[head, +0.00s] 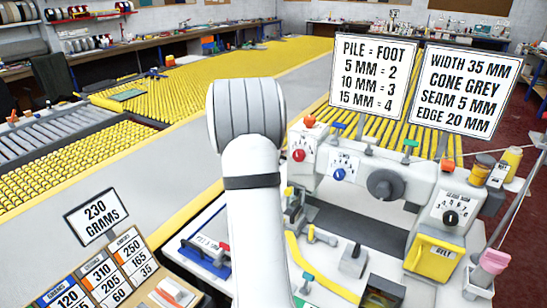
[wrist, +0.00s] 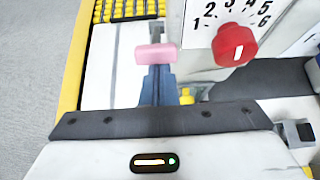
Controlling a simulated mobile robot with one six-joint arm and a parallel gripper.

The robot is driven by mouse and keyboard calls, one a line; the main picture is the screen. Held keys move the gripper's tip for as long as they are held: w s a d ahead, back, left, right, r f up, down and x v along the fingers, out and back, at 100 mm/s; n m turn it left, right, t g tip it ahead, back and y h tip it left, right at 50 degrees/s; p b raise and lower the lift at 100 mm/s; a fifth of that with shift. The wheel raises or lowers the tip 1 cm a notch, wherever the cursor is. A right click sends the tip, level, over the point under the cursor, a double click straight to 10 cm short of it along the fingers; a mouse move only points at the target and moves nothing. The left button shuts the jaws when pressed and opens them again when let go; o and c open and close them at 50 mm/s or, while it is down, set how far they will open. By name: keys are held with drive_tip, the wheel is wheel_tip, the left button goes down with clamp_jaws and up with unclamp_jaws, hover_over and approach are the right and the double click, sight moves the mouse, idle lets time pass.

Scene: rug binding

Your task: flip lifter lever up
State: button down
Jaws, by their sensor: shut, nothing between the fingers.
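My gripper (wrist: 157,75) is shut with nothing between its fingers. In the wrist view its narrow blue end reaches forward from the dark bar, left of the red dial knob (wrist: 235,44). A pink block (wrist: 156,54) shows right at its tip; I cannot tell whether this is part of the gripper or a separate handle. In the head view the white sewing machine (head: 410,190) stands at right, and my arm hides the gripper. I cannot single out the lifter lever for certain in either view.
The machine front carries the red dial (head: 299,155), a blue dial (head: 339,174) and a large dark knob (head: 384,184). Two signs (head: 374,76) (head: 463,90) stand behind it. A yellow roller table (head: 215,85) stretches behind. A board of weights (head: 105,272) stands at lower left.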

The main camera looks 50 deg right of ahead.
drive_tip(key=d+r+b+v, duration=0.1)
drive_tip(key=b+v, duration=0.2)
drive_tip(key=v, duration=0.5)
drive_tip(key=shift+r, duration=0.35)
drive_tip(key=shift+w, duration=0.1)
idle(0.3)
drive_tip(key=s+a+f+m+y, duration=0.1)
drive_tip(key=s+a+m+y, duration=0.2)
drive_tip(key=a, duration=1.1)
drive_tip(key=s+a+f+m+y, duration=0.1)
drive_tip(key=s+a+m+y, duration=0.3)
drive_tip(key=s+a+m, duration=0.5)
drive_tip(key=s+a+f+m+t+y, duration=0.1)
drive_tip(key=s+a+m+y, duration=0.3)
drive_tip(key=a, duration=1.5)
drive_tip(key=s+m, duration=0.2)
drive_tip(key=m, duration=0.2)
drive_tip(key=shift+s+a+f, duration=0.3)
drive_tip(key=shift+a+f, duration=0.1)
